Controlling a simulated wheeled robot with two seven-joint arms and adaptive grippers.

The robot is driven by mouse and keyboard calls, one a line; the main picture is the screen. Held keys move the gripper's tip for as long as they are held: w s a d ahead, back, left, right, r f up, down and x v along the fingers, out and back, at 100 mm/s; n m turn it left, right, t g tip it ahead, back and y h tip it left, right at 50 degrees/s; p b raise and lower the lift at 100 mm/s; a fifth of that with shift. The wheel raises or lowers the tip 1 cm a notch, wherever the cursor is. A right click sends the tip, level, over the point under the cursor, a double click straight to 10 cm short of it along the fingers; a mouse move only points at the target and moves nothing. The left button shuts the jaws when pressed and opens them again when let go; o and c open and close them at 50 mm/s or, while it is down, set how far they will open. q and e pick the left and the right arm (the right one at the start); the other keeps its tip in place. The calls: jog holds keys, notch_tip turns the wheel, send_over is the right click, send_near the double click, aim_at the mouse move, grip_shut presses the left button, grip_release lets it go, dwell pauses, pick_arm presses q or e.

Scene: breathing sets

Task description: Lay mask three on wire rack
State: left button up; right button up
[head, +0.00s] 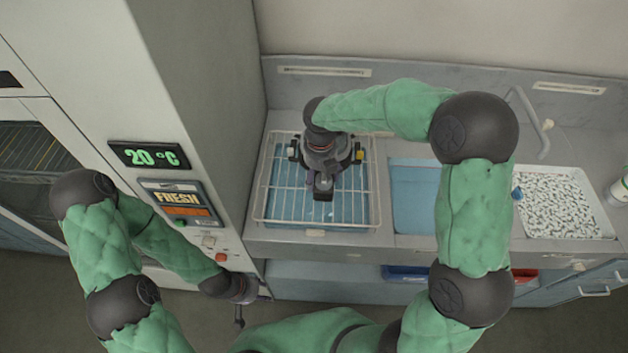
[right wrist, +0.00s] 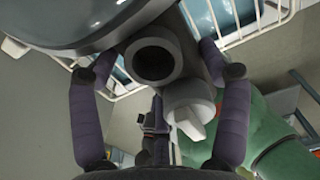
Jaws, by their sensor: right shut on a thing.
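My right gripper (head: 324,160) is above the wire rack (head: 266,205), which lies over a blue-bottomed basin at the counter's left end. In the right wrist view its two fingers (right wrist: 155,65) are shut on a grey mask (right wrist: 190,45) with a clear rounded visor, a dark round port and a pale valve. In the head view the gripper and wrist hide most of the mask, so I cannot tell whether it touches the rack. My left gripper (head: 239,300) hangs low in front of the cabinet, away from the rack; its fingers are too small to judge.
A second blue basin (head: 415,195) lies right of the rack, then a tray of speckled white material (head: 560,200) and a white bottle (head: 620,190). A tall cabinet with a 20 °C display (head: 148,155) stands close on the left. The visible rack bars around the gripper are bare.

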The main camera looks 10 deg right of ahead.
jog(key=shift+w+a+f, duration=0.3)
jog(key=shift+w+f, duration=0.3)
jog(key=shift+f, duration=0.05)
jog(key=shift+w+a+f, duration=0.25)
jog(key=shift+w+f, duration=0.3)
jog(key=shift+f, duration=0.1)
jog(key=shift+w+f, duration=0.1)
jog(key=shift+f, duration=1.55)
jog(key=shift+f+b, duration=0.1)
jog(key=shift+b, duration=0.2)
jog(key=o, duration=1.6)
jog(key=shift+f, duration=0.1)
jog(key=shift+c, duration=0.2)
notch_tip(320, 180, up, 12)
jog(key=p, duration=0.1)
jog(key=shift+s, duration=0.2)
jog(key=shift+a, duration=0.1)
